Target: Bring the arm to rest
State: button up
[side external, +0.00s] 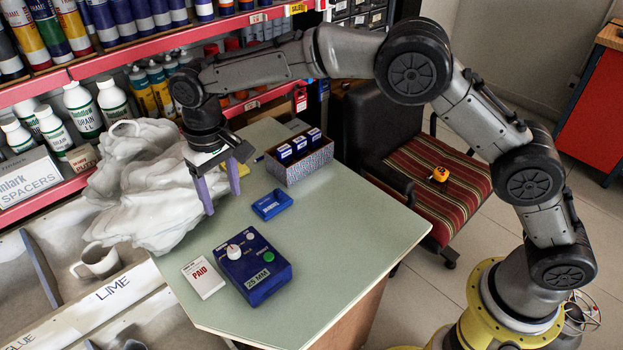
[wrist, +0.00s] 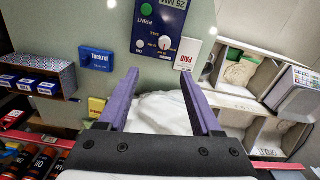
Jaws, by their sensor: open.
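My gripper (side external: 220,192) is open above the left part of the pale green desk (side external: 350,240). Its two purple fingers point down with a gap between them, and they show in the wrist view (wrist: 162,100) with nothing held between them. A white crumpled mass (side external: 150,190) lies at the desk's left edge, just left of my fingers in the side view. In the wrist view it shows between and below the fingers (wrist: 160,112). I cannot tell whether a finger touches it.
A blue device with a knob (side external: 252,268), a PAID card (side external: 203,277), a small blue box (side external: 272,204) and a patterned tray of blue boxes (side external: 310,165) are on the desk. Shelves of bottles (side external: 85,110) stand behind. A striped chair (side external: 440,200) stands right. The desk's right part is clear.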

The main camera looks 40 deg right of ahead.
jog(key=s+d+r+m+t+y, duration=0.1)
jog(key=s+d+r+m+t, duration=0.2)
jog(key=d+r, duration=1.3)
jog(key=s+d+r+t, duration=0.1)
jog(key=s+d+r, duration=0.3)
jog(key=s, duration=0.6)
jog(key=s+d+r+t, duration=0.1)
jog(key=s+d, duration=0.5)
jog(key=s, duration=0.4)
jog(key=s+d+f+n+h, duration=0.1)
jog(key=s+d+f, duration=0.1)
jog(key=s+f, duration=0.6)
jog(key=shift+s+f, duration=0.4)
jog(key=shift+f, duration=0.55)
jog(key=shift+d, duration=0.1)
jog(key=shift+c, duration=0.2)
